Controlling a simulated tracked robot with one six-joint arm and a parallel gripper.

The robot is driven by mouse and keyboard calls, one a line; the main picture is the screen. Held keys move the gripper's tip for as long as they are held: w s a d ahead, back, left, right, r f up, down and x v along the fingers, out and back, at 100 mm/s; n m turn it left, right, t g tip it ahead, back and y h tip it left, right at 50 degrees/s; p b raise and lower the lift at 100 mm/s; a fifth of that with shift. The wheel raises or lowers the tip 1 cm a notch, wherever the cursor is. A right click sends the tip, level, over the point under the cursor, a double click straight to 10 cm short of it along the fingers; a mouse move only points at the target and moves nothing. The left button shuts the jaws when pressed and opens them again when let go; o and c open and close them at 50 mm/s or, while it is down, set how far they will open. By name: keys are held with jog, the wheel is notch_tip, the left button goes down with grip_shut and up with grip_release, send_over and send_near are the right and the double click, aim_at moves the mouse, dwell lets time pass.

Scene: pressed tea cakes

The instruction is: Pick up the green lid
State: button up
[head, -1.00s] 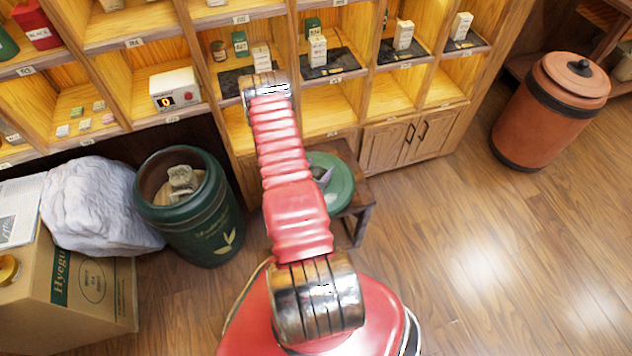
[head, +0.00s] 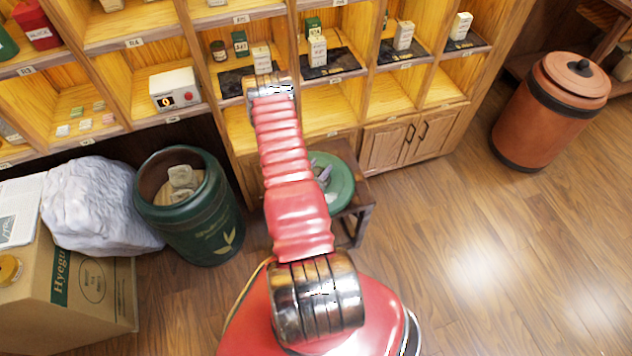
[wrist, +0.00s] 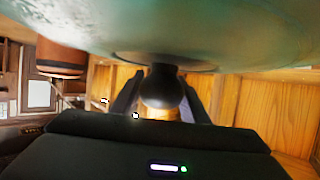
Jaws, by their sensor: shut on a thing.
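The green lid (head: 343,190) is partly hidden behind my red arm in the head view, over a dark wooden stool (head: 357,208). In the wrist view the lid (wrist: 200,25) fills the top of the picture. Its dark round knob (wrist: 163,88) sits between the two dark fingers of my gripper (wrist: 162,95), which is shut on it. In the head view only a grey bit of my gripper (head: 323,174) shows beside the arm. I cannot tell whether the lid touches the stool.
An open green canister (head: 205,225) with pale lumps inside stands left of my arm. A white sack (head: 95,205) and cardboard box (head: 80,290) are further left. Wooden shelves (head: 400,95) run behind. A terracotta jar (head: 550,115) stands far right; the right floor is clear.

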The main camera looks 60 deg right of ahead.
grip_shut()
dwell(0.3)
jog(key=shift+w+r, duration=0.1)
jog(key=shift+r, duration=0.1)
notch_tip(320, 180, up, 10)
dwell(1.0)
jog(key=shift+f, duration=0.1)
dwell(0.4)
